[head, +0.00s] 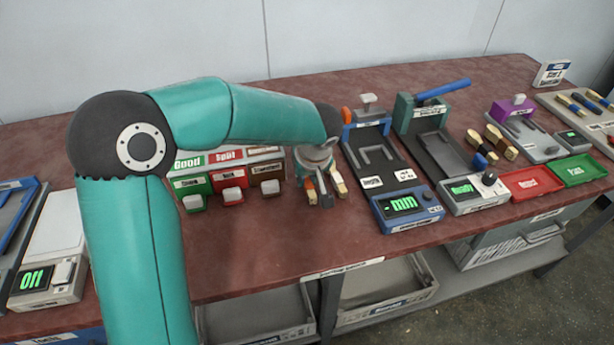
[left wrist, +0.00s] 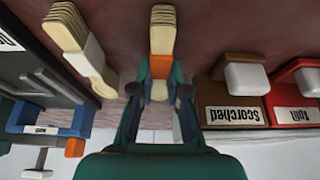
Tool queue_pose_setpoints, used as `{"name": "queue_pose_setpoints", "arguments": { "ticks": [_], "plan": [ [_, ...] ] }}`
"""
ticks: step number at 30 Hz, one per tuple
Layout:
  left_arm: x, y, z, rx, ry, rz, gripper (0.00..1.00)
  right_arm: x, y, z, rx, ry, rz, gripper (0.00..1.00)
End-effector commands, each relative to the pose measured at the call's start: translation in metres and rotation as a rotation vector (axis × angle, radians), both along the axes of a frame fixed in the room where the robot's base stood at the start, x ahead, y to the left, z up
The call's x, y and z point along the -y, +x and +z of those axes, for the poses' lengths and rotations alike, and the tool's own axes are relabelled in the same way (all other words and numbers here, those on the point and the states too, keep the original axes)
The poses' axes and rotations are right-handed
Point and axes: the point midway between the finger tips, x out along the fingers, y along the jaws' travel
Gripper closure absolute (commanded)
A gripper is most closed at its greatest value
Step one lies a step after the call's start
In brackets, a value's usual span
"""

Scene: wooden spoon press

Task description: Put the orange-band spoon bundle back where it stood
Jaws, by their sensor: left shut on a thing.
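The orange-band spoon bundle (left wrist: 161,45) is pale wood with an orange band. In the left wrist view it lies between the two fingers of my left gripper (left wrist: 159,92), which is shut on it at the band. In the head view my left gripper (head: 321,192) points down at the table between the bins and the blue measuring device, and mostly hides the bundle. I cannot tell whether the bundle touches the table. A second bundle with a white band (left wrist: 84,58) is close beside it, apart from the gripper; it also shows in the head view (head: 338,184). My right gripper is out of view.
Labelled bins, green Good (head: 190,184), red Split (head: 228,176) and brown Scorched (head: 268,172), stand left of the gripper. The blue measuring device (head: 405,206) is close on the right. Bare red-brown table (head: 270,240) lies in front.

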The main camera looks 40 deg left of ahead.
Motion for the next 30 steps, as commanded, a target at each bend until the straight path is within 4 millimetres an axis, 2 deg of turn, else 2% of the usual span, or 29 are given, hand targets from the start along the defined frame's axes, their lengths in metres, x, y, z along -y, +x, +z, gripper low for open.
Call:
{"name": "queue_pose_setpoints", "arguments": {
  "ticks": [8, 9, 13, 14, 26, 30],
  "plan": [
    [0.000, 0.000, -0.002, 0.002, 0.000, 0.001, 1.00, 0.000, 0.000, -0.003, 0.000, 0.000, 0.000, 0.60],
    [0.000, 0.000, -0.002, 0.002, 0.000, 0.001, 0.83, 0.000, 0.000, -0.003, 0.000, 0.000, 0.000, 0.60],
    [0.000, 0.000, 0.000, 0.001, 0.000, 0.000, 0.61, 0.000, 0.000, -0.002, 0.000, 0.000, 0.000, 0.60],
    [0.000, 0.000, 0.000, 0.001, 0.000, 0.000, 0.60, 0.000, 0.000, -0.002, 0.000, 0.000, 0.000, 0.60],
    [0.001, 0.000, 0.004, 0.003, 0.000, -0.001, 0.60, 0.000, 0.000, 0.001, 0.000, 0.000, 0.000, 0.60],
    [0.006, -0.003, 0.021, 0.007, 0.001, -0.001, 0.60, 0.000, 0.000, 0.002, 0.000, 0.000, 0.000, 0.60]
  ]
}}
